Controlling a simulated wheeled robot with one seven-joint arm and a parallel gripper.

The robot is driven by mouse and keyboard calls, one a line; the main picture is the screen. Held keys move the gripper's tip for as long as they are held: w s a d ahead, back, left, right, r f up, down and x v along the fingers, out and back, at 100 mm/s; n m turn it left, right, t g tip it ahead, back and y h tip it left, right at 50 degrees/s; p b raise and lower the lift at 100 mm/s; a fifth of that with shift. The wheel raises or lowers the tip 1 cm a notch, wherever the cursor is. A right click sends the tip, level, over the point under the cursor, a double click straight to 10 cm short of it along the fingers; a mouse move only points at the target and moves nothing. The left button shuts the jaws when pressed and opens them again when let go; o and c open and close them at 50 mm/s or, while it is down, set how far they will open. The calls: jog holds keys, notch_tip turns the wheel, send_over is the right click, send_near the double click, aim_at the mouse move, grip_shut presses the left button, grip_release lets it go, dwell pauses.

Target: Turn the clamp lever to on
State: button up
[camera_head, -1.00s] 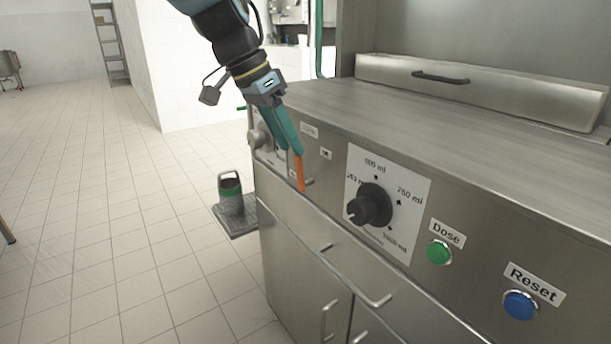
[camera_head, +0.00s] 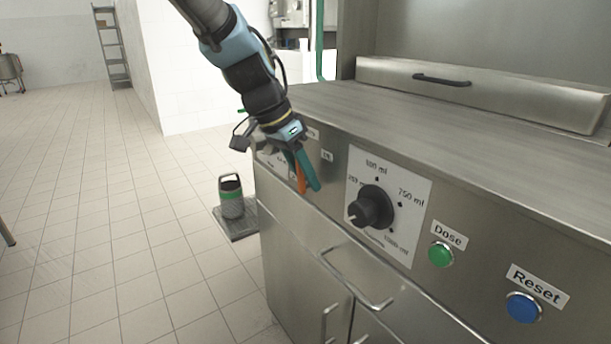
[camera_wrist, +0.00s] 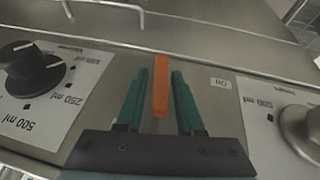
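The clamp lever (camera_head: 301,178) is an orange bar on the steel front panel, left of the dose dial. In the wrist view the orange lever (camera_wrist: 160,88) stands between my two teal fingers, with a narrow gap on each side. My gripper (camera_head: 309,186) is open around the lever at the panel; its fingertips also show in the wrist view (camera_wrist: 160,74). An "On" label (camera_wrist: 219,82) shows upside down to the right of the lever in the wrist view. The lever's pivot is hidden in the head view.
The black dose dial (camera_head: 371,207), the green Dose button (camera_head: 440,254) and the blue Reset button (camera_head: 523,307) are further right on the panel. A round metal knob (camera_wrist: 302,130) is at the wrist view's right. A cabinet handle (camera_head: 356,279) sticks out below.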

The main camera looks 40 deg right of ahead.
grip_shut()
jog(key=shift+w, duration=0.1)
dwell(0.4)
jog(key=g+p, duration=0.1)
jog(key=g, duration=0.1)
jog(key=n+g+p, duration=0.1)
jog(key=g, duration=0.2)
jog(key=w+g+p, duration=0.1)
jog(key=g+p, duration=0.1)
jog(key=shift+w+f+n+g, duration=0.1)
jog(key=shift+f+n+g, duration=0.15)
jog(key=shift+n+g, duration=0.15)
jog(key=g, duration=0.1)
jog(key=g+p, duration=0.1)
jog(key=g, duration=0.1)
jog(key=shift+w+f+n+h, duration=0.15)
jog(key=shift+f+n+h, duration=0.15)
jog(key=shift+f+n, duration=0.1)
jog(key=shift+f+n+g+h, duration=0.2)
jog(key=shift+n+g, duration=0.15)
jog(key=shift+g, duration=0.65)
jog(key=shift+f+n+g+h, duration=0.1)
jog(key=shift+n+g+h, duration=0.2)
jog(key=shift+g, duration=0.7)
